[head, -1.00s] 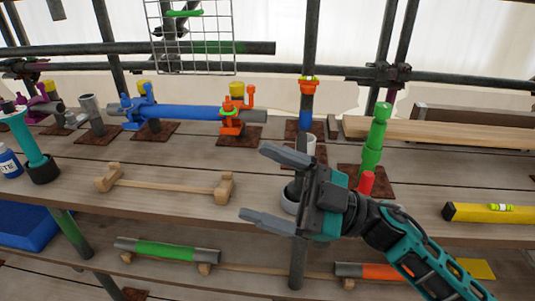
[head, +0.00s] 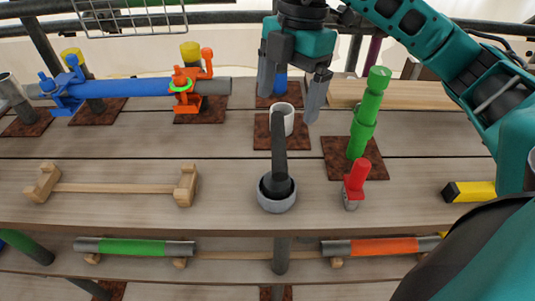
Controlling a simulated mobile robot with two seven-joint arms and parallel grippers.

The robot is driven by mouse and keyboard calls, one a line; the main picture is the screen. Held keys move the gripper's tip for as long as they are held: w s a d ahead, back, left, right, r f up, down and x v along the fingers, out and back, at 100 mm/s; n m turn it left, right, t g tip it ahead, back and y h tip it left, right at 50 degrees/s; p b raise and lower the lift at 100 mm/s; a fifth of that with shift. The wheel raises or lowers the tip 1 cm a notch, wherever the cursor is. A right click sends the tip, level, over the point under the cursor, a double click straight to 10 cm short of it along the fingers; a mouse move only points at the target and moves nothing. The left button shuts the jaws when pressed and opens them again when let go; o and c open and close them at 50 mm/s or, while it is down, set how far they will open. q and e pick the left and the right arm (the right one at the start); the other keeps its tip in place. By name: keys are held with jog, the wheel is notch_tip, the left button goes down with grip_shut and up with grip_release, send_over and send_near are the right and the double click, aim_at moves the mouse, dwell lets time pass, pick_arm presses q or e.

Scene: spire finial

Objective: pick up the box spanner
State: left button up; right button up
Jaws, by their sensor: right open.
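The dark grey upright tool (head: 279,150), which looks like the box spanner, stands with its lower end in a round grey holder (head: 277,203) near the front edge of the upper shelf. My right gripper (head: 289,106) is open and empty, fingers pointing down. In the picture it is above and behind the tool, its fingertips level with a white cup (head: 288,112). I cannot tell its exact height above the shelf. My left gripper is not in view.
A green stepped post (head: 368,115) and a red-topped piece (head: 356,178) stand to the right. A wooden cradle (head: 115,188) lies to the left. Behind it is a blue tube with orange clamps (head: 185,92). Green (head: 135,247) and orange (head: 375,247) tubes lie on the lower shelf.

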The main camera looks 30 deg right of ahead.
aim_at(282, 135)
jog(key=f, duration=0.4)
jog(key=a+f, duration=0.1)
jog(key=f, duration=0.1)
jog(key=shift+s+b, duration=0.3)
jog(key=shift+a+f, duration=0.25)
jog(key=shift+f, duration=0.8)
jog(key=shift+a+f, duration=0.2)
jog(key=shift+f, duration=0.85)
jog(key=shift+a+f, duration=0.25)
jog(key=shift+f, duration=0.8)
grip_shut()
